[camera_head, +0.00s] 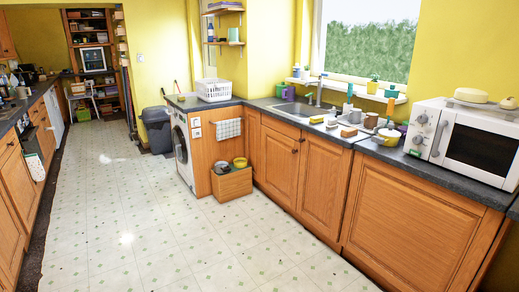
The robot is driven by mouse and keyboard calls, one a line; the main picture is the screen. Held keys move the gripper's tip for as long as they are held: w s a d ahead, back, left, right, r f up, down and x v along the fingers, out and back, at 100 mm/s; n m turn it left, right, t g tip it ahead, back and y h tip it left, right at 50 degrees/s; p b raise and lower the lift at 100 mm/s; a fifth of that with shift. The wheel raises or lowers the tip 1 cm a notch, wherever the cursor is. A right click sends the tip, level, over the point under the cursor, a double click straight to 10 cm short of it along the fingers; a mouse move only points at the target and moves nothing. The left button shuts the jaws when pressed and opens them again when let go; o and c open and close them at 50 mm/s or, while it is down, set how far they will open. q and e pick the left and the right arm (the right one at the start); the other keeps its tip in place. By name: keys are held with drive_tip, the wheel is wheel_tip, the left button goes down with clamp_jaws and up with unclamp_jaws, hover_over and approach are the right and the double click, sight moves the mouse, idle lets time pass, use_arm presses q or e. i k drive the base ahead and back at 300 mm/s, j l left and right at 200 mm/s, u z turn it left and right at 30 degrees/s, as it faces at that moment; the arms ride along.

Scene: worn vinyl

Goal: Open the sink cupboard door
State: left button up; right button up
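The sink (292,108) is set into the dark counter on the right, under the window. Below it are two wooden cupboard doors with raised panels side by side, a left door (279,161) and a right door (322,187). Both look closed, with small dark knobs near their shared edge. I cannot tell which of them the task means. Neither of my grippers shows in this view.
A wide wooden front (415,226) is to the right, below the microwave (470,143). A wooden box (231,184) with bowls stands on the floor left of the sink doors, near the washing machine (183,147). The vinyl floor (165,225) in front is clear.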

sight(281, 154)
drive_tip(key=i+j+z, duration=0.1)
drive_tip(key=i, duration=1.9)
